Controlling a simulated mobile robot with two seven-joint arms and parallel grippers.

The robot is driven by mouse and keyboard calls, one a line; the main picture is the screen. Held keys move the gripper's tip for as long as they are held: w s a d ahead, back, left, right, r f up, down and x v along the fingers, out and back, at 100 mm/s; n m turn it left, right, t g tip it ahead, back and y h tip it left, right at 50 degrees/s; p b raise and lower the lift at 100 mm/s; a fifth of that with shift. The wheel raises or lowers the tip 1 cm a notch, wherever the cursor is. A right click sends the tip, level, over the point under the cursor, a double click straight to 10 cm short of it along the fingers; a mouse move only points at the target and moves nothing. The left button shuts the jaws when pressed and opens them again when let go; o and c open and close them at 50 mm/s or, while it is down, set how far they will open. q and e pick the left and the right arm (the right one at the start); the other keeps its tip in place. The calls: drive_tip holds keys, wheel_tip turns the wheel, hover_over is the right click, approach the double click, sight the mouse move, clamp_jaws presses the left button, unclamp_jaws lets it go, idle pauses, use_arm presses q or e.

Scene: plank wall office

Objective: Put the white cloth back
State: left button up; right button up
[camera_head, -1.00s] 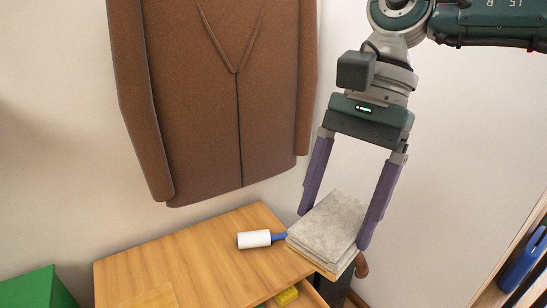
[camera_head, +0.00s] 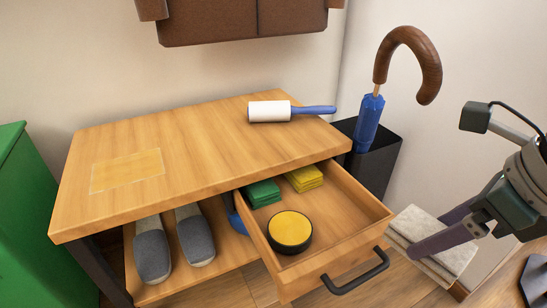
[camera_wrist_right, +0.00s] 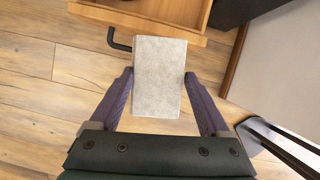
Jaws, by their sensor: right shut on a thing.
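My right gripper (camera_head: 424,234) is shut on the white cloth (camera_head: 452,258), a folded, greyish-white stack. It holds the cloth just right of the open drawer (camera_head: 335,262), outside it, near the drawer's front corner. In the right wrist view, the cloth (camera_wrist_right: 159,88) lies flat between both purple fingers, with the drawer's handle close by at its upper left. The drawer holds folded green cloths (camera_head: 262,193), folded yellow cloths (camera_head: 304,178) and a round black tin with a yellow top (camera_head: 289,231). Its right part is bare. My left gripper is not in view.
The wooden bench (camera_head: 200,150) carries a lint roller (camera_head: 270,111) and a pale yellow patch (camera_head: 127,170). Grey slippers (camera_head: 195,236) sit on the shelf below. A black bin (camera_head: 372,165) with an umbrella (camera_head: 369,120) stands behind the drawer. A green box (camera_head: 30,215) is at left.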

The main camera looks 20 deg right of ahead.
drive_tip(key=f+m+b, duration=0.1)
drive_tip(key=f, duration=0.1)
drive_tip(key=f+b, duration=0.1)
drive_tip(key=f, duration=0.1)
drive_tip(key=shift+s+a+m+h, duration=0.15)
drive_tip(key=shift+s+m+h, duration=0.05)
drive_tip(key=shift+m+h, duration=0.2)
drive_tip(key=w+b, duration=0.3)
drive_tip(key=w, duration=0.3)
drive_tip(key=w+a+f+b, duration=0.1)
drive_tip(key=w+b, duration=0.3)
drive_tip(key=w, duration=0.2)
drive_tip(key=w+f+b, duration=0.1)
drive_tip(key=w+b, duration=0.2)
drive_tip(key=w, duration=0.3)
drive_tip(key=shift+a+f, duration=0.2)
drive_tip(key=shift+s+f+b, duration=0.15)
drive_tip(key=shift+f+b, duration=0.35)
drive_tip(key=shift+f, duration=0.1)
wheel_tip(320, 180, down, 3)
drive_tip(key=b, duration=0.2)
drive_tip(key=shift+f+b, duration=0.2)
drive_tip(key=shift+b, duration=0.1)
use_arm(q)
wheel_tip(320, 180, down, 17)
use_arm(e)
drive_tip(key=shift+r, duration=0.15)
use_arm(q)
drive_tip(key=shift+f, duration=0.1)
